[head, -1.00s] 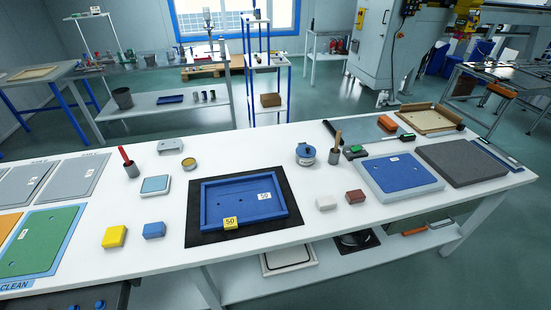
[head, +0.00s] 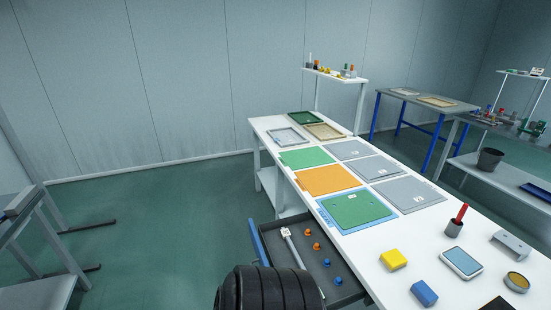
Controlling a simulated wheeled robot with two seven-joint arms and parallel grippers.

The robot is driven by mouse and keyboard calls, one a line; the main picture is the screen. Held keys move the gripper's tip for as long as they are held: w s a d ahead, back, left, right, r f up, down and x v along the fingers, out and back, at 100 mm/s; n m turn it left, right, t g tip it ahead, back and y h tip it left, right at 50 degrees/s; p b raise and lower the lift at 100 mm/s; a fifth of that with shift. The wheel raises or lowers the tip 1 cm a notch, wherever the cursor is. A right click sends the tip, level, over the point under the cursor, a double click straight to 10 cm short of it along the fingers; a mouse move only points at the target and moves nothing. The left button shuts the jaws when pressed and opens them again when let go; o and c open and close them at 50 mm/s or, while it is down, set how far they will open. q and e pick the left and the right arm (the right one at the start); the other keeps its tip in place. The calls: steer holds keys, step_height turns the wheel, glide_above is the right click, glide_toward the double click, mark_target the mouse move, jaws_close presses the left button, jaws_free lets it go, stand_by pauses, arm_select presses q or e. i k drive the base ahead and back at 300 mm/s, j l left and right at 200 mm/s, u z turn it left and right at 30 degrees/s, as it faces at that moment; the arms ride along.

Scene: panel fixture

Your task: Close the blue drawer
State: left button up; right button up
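The blue drawer is pulled out from under the white table in the head view. Its blue front panel (head: 258,243) stands apart from the table, to the left, and the dark grey tray (head: 338,268) behind it is exposed. A white tool (head: 292,246), two orange knobs (head: 311,239) and two blue knobs (head: 332,271) lie in the drawer. A black ribbed part of mine hides the drawer's near corner. Neither gripper shows in the view.
The white table (head: 371,248) carries green, orange and grey panels, a yellow block (head: 393,259) and a blue block (head: 424,293). The green floor (head: 170,225) left of the drawer is clear. A grey bench (head: 40,240) stands at the far left.

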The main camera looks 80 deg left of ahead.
mark_target(297, 251)
steer(key=u, duration=0.45)
steer(key=k+j+u, duration=0.1)
steer(key=u, duration=0.4)
steer(key=j+u, duration=0.1)
steer(key=u, duration=0.35)
steer(key=k+j+u, duration=0.1)
steer(key=u, duration=0.35)
steer(key=j+u, duration=0.1)
steer(key=u, duration=0.4)
